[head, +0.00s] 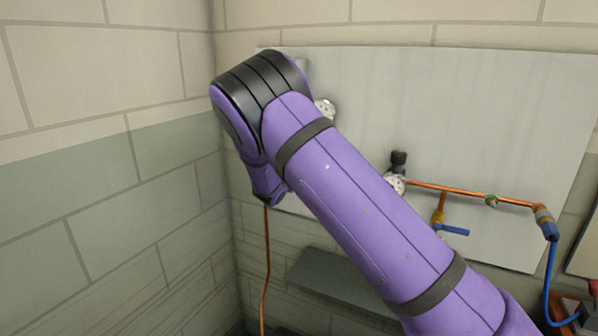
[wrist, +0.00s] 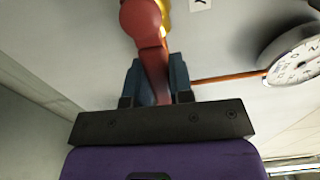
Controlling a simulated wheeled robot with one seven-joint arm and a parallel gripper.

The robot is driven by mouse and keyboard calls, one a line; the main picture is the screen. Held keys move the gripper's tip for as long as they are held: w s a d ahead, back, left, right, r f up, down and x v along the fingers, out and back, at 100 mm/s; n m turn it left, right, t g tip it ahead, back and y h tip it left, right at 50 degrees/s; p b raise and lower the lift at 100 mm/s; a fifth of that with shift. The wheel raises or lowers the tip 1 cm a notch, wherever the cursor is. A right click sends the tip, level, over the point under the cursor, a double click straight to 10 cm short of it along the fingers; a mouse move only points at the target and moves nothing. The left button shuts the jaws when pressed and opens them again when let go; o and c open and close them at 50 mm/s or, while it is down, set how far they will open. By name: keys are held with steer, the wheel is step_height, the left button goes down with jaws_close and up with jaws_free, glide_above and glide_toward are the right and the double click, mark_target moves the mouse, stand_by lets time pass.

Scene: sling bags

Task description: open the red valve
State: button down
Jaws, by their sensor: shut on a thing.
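In the wrist view, the red valve (wrist: 146,24) has a rounded hub at the top, with its red handle reaching down between my fingers. My gripper (wrist: 157,72) is shut on the handle, one dark blue-grey finger on each side. A bit of yellow brass shows beside the hub. In the head view, my purple arm hides the red valve and my gripper.
A round gauge (wrist: 292,58) stands close to the right of my gripper in the wrist view. In the head view, a grey panel (head: 500,110) carries copper pipe (head: 465,190) and a blue-handled valve (head: 453,230). A block wall (head: 90,150) stands close at left.

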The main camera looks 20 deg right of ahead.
steer(key=shift+a+r+n, duration=0.1)
steer(key=shift+r+n, duration=0.15)
steer(key=shift+n, duration=0.25)
steer(key=c, duration=1)
jaws_free()
steer(key=v, duration=1)
steer(key=shift+s+a, duration=0.25)
